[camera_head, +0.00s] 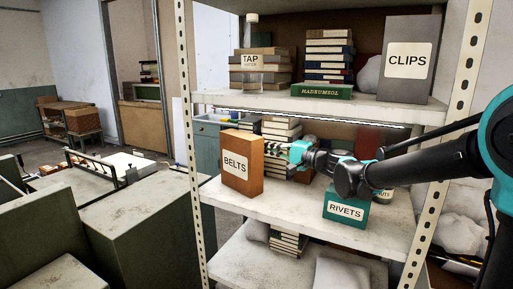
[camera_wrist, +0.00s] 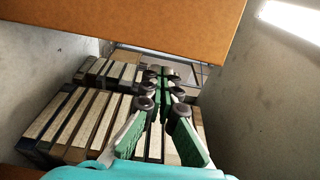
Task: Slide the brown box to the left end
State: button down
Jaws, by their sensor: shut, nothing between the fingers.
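The brown box (camera_head: 242,163) labelled BELTS stands upright near the left end of the middle shelf (camera_head: 290,208), close to the left post. My gripper (camera_head: 268,148) is shut and empty, reaching in from the right with its fingertips at the right side of the box. Whether they touch it I cannot tell. In the wrist view the shut fingers (camera_wrist: 163,76) lie below a brown surface (camera_wrist: 130,24), which looks like the box's side.
A teal RIVETS box (camera_head: 345,207) stands at the right front of the middle shelf. Stacked books (camera_head: 282,128) stand behind my gripper. The upper shelf (camera_head: 315,102) holds a grey CLIPS box (camera_head: 408,88). The shelf front between BELTS and RIVETS is bare.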

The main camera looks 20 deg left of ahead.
aim_at(249, 147)
jog(key=w+d, duration=0.1)
jog(key=d, duration=0.6)
jog(key=s+a, duration=0.1)
jog(key=a, duration=1)
jog(key=shift+s+a, duration=0.15)
jog(key=shift+a, duration=0.15)
jog(key=shift+s+a, duration=0.3)
jog(key=shift+s, duration=0.25)
jog(key=shift+s+a, duration=0.25)
jog(key=shift+s, duration=0.3)
